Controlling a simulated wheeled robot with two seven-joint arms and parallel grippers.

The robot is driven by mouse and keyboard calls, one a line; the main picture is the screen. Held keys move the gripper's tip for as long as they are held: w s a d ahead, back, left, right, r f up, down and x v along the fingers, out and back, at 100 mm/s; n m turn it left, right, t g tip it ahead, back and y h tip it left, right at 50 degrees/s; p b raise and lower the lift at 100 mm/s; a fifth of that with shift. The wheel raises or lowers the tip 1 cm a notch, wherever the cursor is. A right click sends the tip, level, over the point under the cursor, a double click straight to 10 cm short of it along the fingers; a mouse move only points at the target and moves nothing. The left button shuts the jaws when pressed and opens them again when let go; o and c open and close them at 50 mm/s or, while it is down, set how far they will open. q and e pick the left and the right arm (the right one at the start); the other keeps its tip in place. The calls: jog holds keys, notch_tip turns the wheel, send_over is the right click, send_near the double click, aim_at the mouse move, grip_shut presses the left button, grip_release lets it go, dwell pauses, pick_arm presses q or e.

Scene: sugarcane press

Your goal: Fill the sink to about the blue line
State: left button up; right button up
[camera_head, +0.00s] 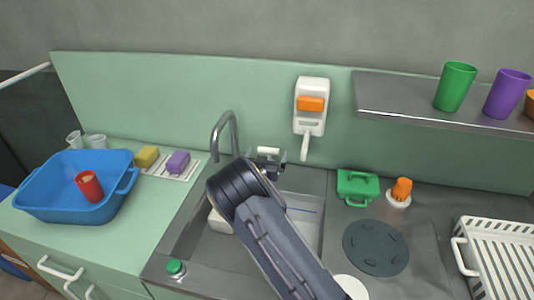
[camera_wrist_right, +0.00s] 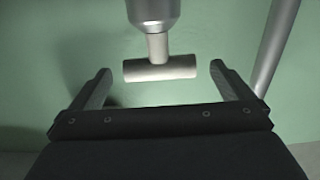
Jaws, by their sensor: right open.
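The sink (camera_head: 307,236) is a grey metal basin, partly hidden behind my right arm. A thin bluish line (camera_head: 305,211) shows on its far inner wall. I cannot tell whether it holds water. The curved grey tap (camera_head: 234,134) stands behind it; no stream shows at its mouth. A pale T-shaped tap handle (camera_head: 268,150) is right of the spout. In the right wrist view the handle (camera_wrist_right: 160,69) is ahead of and between the spread fingers of my right gripper (camera_wrist_right: 162,80), apart from both. The right gripper (camera_head: 268,161) is open and empty. My left gripper is not in view.
A white block (camera_head: 220,221) is in the sink's left part. A blue tub (camera_head: 65,205) with a red cup (camera_head: 89,187) stands left. A dispenser (camera_head: 311,108) hangs on the wall. A green box (camera_head: 357,185), a round dark mat (camera_head: 375,248) and a white rack (camera_head: 505,232) are right.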

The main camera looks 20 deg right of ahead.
jog(key=shift+w+d, duration=0.1)
jog(key=shift+w, duration=0.05)
jog(key=c, duration=0.7)
jog(key=shift+o, duration=0.2)
jog(key=shift+d+f+b, duration=0.1)
jog(key=shift+f+b, duration=0.1)
jog(key=shift+b, duration=0.35)
jog(key=n+t+y+b, duration=0.1)
jog(key=n+y+b, duration=0.1)
jog(key=y+b, duration=0.1)
jog(key=d+n+t+y+b, duration=0.1)
jog(key=n+y+b, duration=0.2)
jog(key=y, duration=0.1)
jog(key=n+t+y+b, duration=0.1)
jog(key=n+y+b, duration=0.1)
jog(key=y+b, duration=0.2)
jog(key=shift+s+d+r+t, duration=0.1)
jog(key=shift+s+d+t, duration=0.2)
jog(key=shift+d, duration=0.05)
jog(key=shift+r+n+y, duration=0.1)
jog(key=shift+n+y, duration=1)
jog(key=shift+y, duration=0.5)
